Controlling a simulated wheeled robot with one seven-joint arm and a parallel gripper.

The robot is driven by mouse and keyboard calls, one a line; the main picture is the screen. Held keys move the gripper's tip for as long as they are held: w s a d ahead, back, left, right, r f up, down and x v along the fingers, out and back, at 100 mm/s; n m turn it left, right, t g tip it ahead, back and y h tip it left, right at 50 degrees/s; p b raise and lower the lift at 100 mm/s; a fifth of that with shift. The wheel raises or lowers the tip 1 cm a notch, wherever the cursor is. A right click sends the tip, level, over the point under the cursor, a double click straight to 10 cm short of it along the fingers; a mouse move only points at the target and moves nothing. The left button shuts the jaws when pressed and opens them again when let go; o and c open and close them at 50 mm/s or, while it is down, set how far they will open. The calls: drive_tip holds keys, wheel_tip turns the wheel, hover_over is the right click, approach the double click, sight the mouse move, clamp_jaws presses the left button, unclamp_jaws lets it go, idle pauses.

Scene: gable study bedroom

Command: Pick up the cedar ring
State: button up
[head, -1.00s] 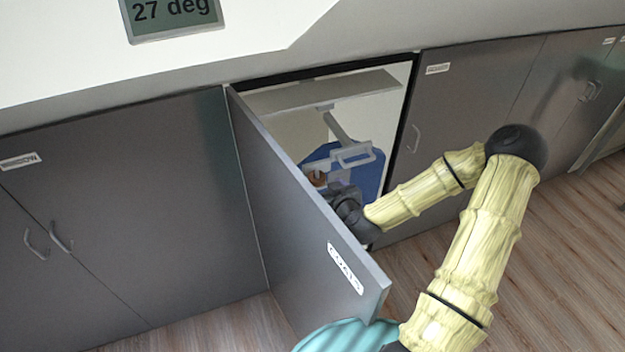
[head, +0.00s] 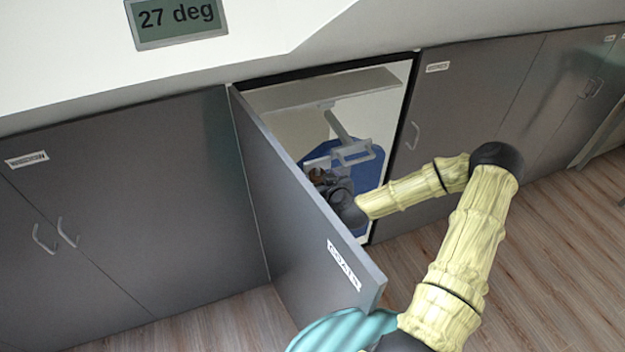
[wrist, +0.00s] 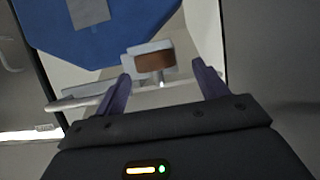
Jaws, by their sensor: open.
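The cedar ring (head: 317,174) is a small brown band inside the open cupboard, partly covered by my gripper in the head view. In the wrist view the ring (wrist: 154,62) shows between the fingertips and a little beyond them, against a pale grey bracket or holder (wrist: 150,47). How it is held there I cannot tell. My gripper (wrist: 161,72) is open and empty, its two purple fingers spread on either side of the ring's line. In the head view the dark gripper (head: 329,184) is inside the cupboard opening.
The cupboard door (head: 300,200) stands open to the left of my arm. A blue panel-like thing (head: 373,160) and a grey rail with a handle-like frame (head: 354,151) are inside. The cupboard's right side edge (head: 404,120) is close to my forearm. Closed grey doors flank the opening.

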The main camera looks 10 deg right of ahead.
sight(318, 176)
drive_tip(key=shift+p+x, duration=0.4)
drive_tip(key=shift+x, duration=1)
drive_tip(key=shift+d, duration=0.2)
drive_tip(key=shift+s+a, duration=0.1)
drive_tip(key=shift+a, duration=0.3)
drive_tip(key=shift+c, duration=0.6)
drive_tip(key=shift+d, duration=0.15)
drive_tip(key=c, duration=0.9)
